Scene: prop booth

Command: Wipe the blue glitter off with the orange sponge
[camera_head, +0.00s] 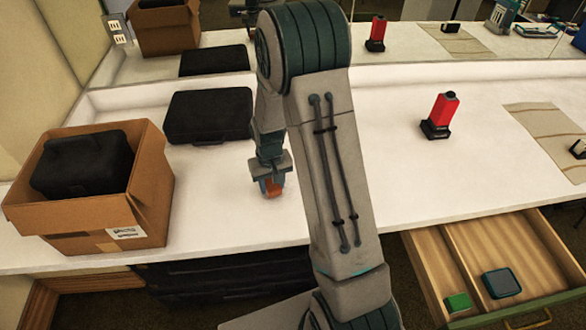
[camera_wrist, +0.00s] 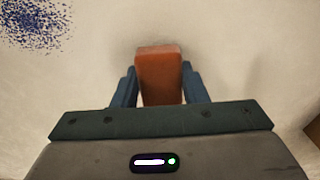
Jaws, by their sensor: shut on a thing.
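The orange sponge (camera_wrist: 160,75) is clasped between the two blue fingers of my gripper (camera_wrist: 160,88) in the wrist view. In the head view the orange sponge (camera_head: 271,188) shows below my gripper (camera_head: 270,182), over the white counter left of my arm. I cannot tell whether the sponge touches the counter. The blue glitter (camera_wrist: 33,22) is a speckled patch at the upper left of the wrist view, apart from the sponge. I cannot make out the glitter in the head view; my arm may hide it.
An open cardboard box (camera_head: 150,200) holding a black case (camera_head: 82,163) stands at the left. Another black case (camera_head: 209,115) lies behind my gripper. A red and black item (camera_head: 440,117) stands on the right. An open drawer (camera_head: 455,248) juts out at the lower right. A mirror runs along the back.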

